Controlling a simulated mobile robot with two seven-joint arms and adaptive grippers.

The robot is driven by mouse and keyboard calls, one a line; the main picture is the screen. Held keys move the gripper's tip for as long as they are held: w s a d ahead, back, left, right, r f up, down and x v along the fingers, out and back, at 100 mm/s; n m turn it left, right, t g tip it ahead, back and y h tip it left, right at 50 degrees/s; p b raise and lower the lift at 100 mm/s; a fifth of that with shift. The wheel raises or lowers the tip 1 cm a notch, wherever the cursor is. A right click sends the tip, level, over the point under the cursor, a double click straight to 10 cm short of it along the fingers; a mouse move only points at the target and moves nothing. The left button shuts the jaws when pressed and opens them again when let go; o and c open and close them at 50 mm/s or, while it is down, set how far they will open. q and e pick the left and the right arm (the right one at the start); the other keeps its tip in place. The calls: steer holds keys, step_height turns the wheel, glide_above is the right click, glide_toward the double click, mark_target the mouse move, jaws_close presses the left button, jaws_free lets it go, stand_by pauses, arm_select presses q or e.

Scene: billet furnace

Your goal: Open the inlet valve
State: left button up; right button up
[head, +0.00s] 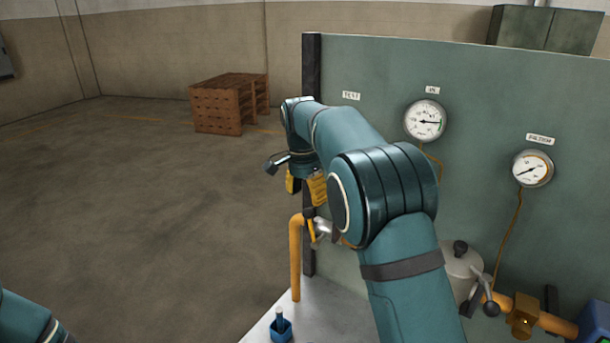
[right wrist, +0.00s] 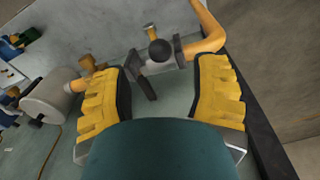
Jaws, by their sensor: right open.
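A valve (head: 322,228) sits on the yellow pipe at the left end of the green panel, just below my right gripper (head: 306,187) and partly hidden by it and my arm. In the right wrist view its lever shows a black ball knob (right wrist: 160,51), ahead of and between the fingers. My right gripper (right wrist: 163,70) is open and empty, with yellow padded fingers apart on either side of the view. I see no contact with the lever. I cannot read which is the inlet. My left gripper is out of view.
The green panel (head: 480,75) carries a gauge (head: 425,120) under an "IN" label and another gauge (head: 533,168) to the right. Open floor with a wooden crate (head: 222,105) lies left.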

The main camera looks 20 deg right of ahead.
step_height(320, 180, up, 6)
steer(key=shift+a+r, duration=0.2)
steer(key=shift+w, duration=0.1)
